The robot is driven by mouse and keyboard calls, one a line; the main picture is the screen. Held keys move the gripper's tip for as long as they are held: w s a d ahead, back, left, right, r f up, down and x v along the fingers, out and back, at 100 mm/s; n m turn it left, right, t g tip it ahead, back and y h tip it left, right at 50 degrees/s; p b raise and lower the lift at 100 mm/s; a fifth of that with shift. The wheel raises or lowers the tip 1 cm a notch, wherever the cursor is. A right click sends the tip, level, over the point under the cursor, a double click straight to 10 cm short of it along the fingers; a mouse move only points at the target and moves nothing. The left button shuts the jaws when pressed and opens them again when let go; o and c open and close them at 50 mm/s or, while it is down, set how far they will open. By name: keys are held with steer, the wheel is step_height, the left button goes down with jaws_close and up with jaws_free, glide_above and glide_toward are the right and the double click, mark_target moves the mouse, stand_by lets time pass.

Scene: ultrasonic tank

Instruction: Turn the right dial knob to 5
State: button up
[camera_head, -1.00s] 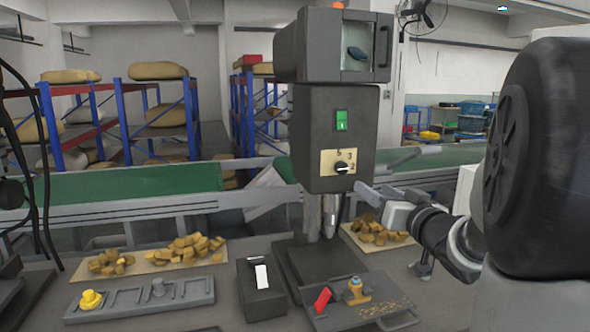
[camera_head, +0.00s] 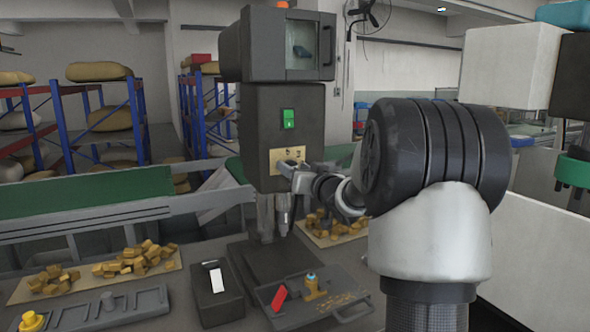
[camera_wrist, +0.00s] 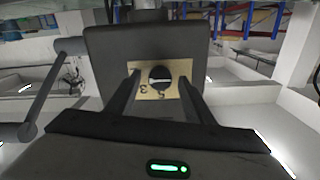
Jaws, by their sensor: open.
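The black dial knob (camera_wrist: 160,73) sits on a yellowish number plate (camera_wrist: 146,92) on the drill-press-like machine's dark head (camera_head: 255,113). In the wrist view, which sees the machine upside down, the knob's white mark lies about level and the 5 is below the knob. My gripper (camera_wrist: 160,80) is open, with one finger on each side of the knob; contact is unclear. In the head view my gripper (camera_head: 291,172) is at the plate (camera_head: 279,155) and covers the knob. I see only one dial.
A green switch (camera_head: 288,119) is above the plate. Below are a grey tray (camera_head: 335,283) with a red piece, a black box with a white rocker (camera_head: 216,280), and several yellow-brown chunks (camera_head: 135,258). A conveyor (camera_head: 90,202) runs behind.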

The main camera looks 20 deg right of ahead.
steer(key=c, duration=1)
steer(key=shift+c, duration=0.2)
steer(key=shift+n+b, duration=0.4)
steer(key=shift+b, duration=0.05)
steer(key=shift+a+f+n+b, duration=0.1)
steer(key=shift+n+b, duration=5.6)
steer(key=shift+n, duration=3)
